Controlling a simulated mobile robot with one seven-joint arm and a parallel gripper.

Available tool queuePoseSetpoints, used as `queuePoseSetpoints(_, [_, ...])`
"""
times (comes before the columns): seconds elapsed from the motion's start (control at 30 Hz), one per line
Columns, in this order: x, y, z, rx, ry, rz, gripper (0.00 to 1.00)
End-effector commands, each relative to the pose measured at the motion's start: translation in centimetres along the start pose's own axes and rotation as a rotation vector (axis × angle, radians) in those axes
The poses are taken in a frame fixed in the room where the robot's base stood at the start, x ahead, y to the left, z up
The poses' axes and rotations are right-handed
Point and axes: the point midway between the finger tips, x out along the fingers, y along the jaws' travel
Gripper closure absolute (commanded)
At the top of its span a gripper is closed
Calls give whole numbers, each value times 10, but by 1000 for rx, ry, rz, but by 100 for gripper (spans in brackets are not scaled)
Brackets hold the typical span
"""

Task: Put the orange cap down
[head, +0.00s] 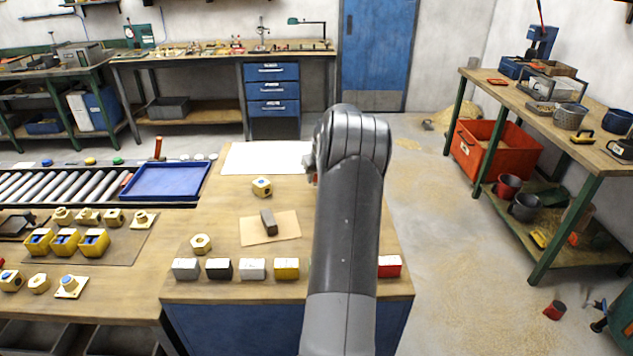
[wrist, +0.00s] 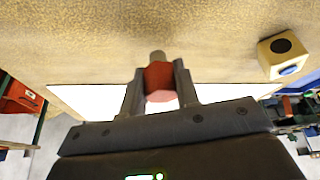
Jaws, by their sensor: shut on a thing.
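The orange cap (wrist: 158,78), reddish-orange with a short grey-brown stub at its far end, is between the two fingers of my gripper (wrist: 159,82) in the wrist view. The fingers are shut on its sides. Bench top and part of a white sheet (wrist: 88,97) show behind the cap; I cannot tell whether it touches a surface. In the head view my arm hides most of my gripper and the cap. The white sheet (head: 262,158) lies at the back of the wooden bench, left of my arm.
A brass block with a blue cap (head: 262,187) stands before the sheet; it also shows in the wrist view (wrist: 283,55). A dark block (head: 269,222) lies on a tan mat (head: 288,226). Several coloured blocks line the front edge. A blue tray (head: 166,181) is left.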

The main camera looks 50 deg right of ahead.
Motion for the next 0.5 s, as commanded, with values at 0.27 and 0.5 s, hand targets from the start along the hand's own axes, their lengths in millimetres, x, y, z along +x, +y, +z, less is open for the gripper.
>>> queuePoseSetpoints(0.27, [18,0,8,0,0,0,94])
queuePoseSetpoints(0.5, [21,0,9,0,0,-1,71])
